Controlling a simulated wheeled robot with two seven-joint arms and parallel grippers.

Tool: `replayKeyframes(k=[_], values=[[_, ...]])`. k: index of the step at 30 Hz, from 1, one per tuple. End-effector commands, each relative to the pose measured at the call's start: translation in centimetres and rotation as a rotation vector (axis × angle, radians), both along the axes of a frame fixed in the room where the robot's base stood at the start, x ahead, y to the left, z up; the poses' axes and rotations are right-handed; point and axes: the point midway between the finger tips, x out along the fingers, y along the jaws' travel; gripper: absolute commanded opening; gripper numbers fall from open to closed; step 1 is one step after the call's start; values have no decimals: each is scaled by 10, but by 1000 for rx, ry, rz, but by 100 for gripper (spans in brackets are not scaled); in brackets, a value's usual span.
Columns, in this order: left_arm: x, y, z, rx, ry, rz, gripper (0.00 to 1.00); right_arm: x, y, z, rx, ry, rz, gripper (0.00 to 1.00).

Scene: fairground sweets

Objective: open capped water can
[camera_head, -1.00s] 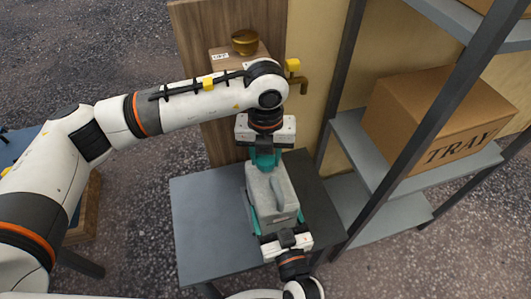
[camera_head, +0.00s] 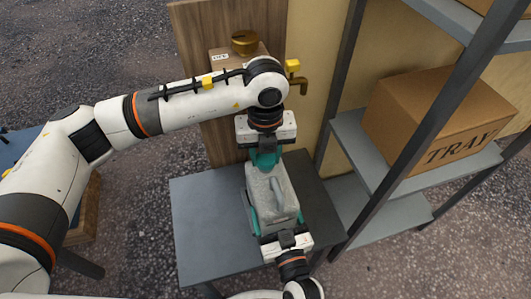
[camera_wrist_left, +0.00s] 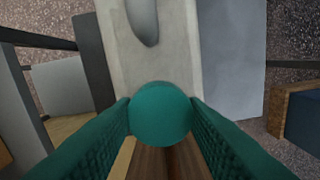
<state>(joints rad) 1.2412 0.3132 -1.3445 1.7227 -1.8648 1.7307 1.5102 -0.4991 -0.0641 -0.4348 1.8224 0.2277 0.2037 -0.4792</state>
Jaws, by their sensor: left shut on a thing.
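The water can (camera_head: 265,187) is a grey box shape with a handle on its upper face. It is over the small grey table in the head view; whether it touches the table I cannot tell. Its round teal cap (camera_wrist_left: 161,114) shows in the left wrist view, between the ribbed teal fingers of my left gripper (camera_head: 265,158). That gripper is shut on the cap at the can's far end. My right gripper (camera_head: 276,217) is at the near end, its teal fingers along both sides of the can body, gripping it. The cap is mostly hidden in the head view.
The grey table (camera_head: 205,225) is bare to the left of the can. A shelf rack with a cardboard box marked TRAY (camera_head: 440,120) stands at the right. A wooden panel with a brass tap (camera_head: 300,82) and a box with a golden bowl (camera_head: 245,42) are behind.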

Motion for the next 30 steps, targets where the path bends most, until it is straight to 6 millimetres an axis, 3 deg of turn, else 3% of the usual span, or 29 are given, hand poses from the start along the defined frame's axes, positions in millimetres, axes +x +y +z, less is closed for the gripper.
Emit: replayKeyframes(k=[13, 26, 30], values=[[0, 0, 16, -1, -1, -1, 11, 0, 0, 0, 0, 0, 0, 18], [0, 0, 20, -1, -1, -1, 11, 0, 0, 0, 0, 0, 0, 18], [0, 0, 32, -1, -3, -1, 11, 0, 0, 0, 0, 0, 0, 18]])
